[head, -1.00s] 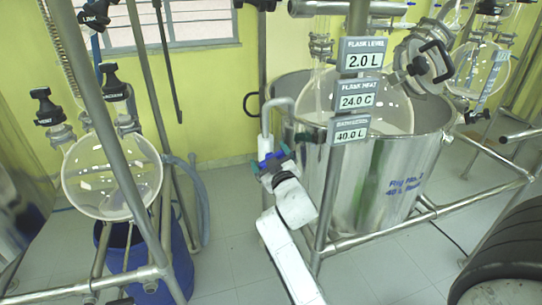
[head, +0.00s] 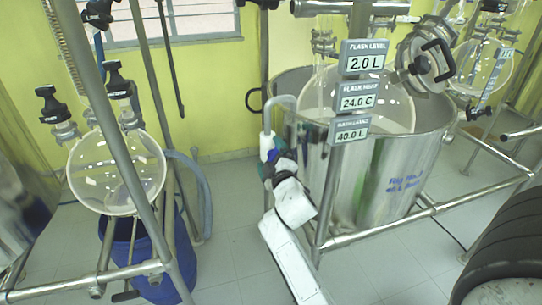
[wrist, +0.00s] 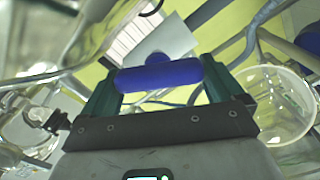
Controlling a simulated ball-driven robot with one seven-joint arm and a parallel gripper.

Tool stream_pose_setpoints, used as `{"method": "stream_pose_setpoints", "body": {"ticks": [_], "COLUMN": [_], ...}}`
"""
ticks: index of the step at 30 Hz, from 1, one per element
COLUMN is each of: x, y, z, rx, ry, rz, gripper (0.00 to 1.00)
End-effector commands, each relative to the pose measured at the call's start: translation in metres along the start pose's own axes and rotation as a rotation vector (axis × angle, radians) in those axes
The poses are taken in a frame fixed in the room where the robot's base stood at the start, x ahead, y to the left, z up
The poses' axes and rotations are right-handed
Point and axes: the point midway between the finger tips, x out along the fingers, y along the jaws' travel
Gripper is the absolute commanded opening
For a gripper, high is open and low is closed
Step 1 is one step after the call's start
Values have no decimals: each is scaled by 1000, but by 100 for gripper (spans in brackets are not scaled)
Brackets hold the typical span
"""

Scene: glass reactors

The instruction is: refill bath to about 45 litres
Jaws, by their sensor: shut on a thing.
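The bath is a large steel vessel (head: 385,170) on a tubular frame, with a round glass flask (head: 375,100) inside it. A grey-white spout pipe (head: 266,120) hooks over its left rim. My gripper (head: 277,160) is at the lower end of that pipe, left of the bath. In the wrist view, my gripper (wrist: 160,88) is shut on a blue T-shaped handle (wrist: 160,74), its bar lying across both fingers. In the head view the handle is mostly hidden by my gripper. Signs on the post read 2.0 L, 24.0 C and, on the lowest sign (head: 350,133), 40.0 L.
A second round flask (head: 115,175) hangs at the left above a blue drum (head: 150,250). Steel frame tubes (head: 435,212) surround the bath. A black ribbed round object (head: 505,250) fills the lower right corner. Some tiled floor is clear in front.

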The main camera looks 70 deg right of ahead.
Motion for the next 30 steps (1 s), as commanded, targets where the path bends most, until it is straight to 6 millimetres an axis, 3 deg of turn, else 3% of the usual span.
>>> {"method": "stream_pose_setpoints", "body": {"ticks": [12,13,14,23,30], "x": [0,0,0,-3,-38], "y": [-2,-2,-2,-1,-4], "z": [0,0,0,0,2], "rx": [-5,-5,-5,-5,-7], "ry": [0,0,0,1,2], "rz": [-3,-3,-3,-1,-3], "gripper": [64,97,100,100,100]}}
